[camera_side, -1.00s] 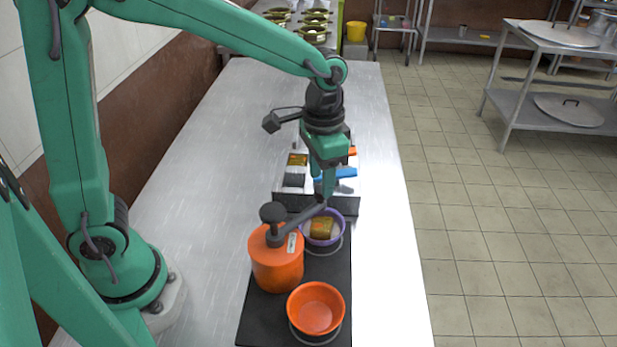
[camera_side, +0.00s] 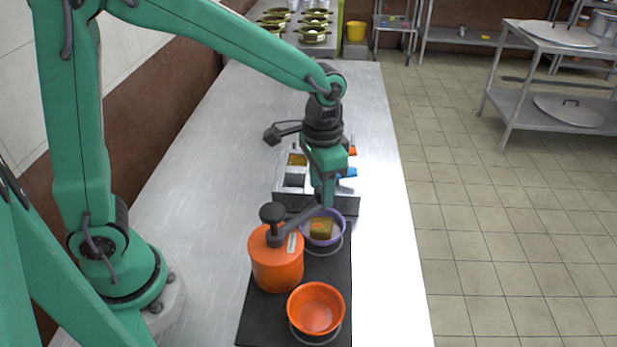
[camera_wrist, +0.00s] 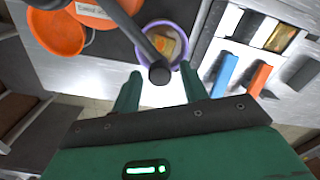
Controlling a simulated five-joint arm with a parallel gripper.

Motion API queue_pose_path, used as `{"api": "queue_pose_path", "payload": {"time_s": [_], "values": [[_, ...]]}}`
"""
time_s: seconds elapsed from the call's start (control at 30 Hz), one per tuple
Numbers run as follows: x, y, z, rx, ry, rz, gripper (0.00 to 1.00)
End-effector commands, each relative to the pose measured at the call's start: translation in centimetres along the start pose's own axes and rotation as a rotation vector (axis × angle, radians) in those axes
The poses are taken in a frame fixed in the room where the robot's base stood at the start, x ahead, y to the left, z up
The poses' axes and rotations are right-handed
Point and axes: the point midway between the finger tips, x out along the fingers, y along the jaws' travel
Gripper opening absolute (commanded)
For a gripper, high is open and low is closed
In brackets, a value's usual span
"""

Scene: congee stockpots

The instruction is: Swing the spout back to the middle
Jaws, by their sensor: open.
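An orange pump pot (camera_side: 277,264) with a dark pump head (camera_side: 272,213) stands on a black mat (camera_side: 262,323). Its dark spout (camera_side: 297,224) points away and right, over the near rim of the purple bowl (camera_side: 341,231), which holds a yellow-brown block. An orange bowl (camera_side: 317,309) sits at the near end of the mat. My gripper (camera_side: 325,205) is low at the spout's outer end. In the wrist view the spout (camera_wrist: 146,50) ends between my two spread fingertips, with gaps on both sides. I cannot tell whether either finger touches it.
Behind the purple bowl stands a rack (camera_side: 287,199) with compartments. Blue (camera_wrist: 227,74) and orange (camera_wrist: 259,79) pieces lie by it. The steel table (camera_side: 225,150) is clear to the left; its right edge is close to the mat. Gold bowls (camera_side: 313,33) stand far back.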

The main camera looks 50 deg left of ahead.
Motion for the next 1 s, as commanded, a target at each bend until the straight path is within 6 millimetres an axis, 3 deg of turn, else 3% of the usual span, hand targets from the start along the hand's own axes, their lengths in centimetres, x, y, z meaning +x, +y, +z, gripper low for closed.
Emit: {"api": "queue_pose_path", "payload": {"time_s": [0.17,0.3,1.0], "values": [[0.0,0.0,0.0,0.0,0.0,0.0,0.44],[0.0,0.0,0.0,0.0,0.0,0.0,0.18],[0.0,1.6,-0.6,0.001,-0.001,0.0,0.19]]}}
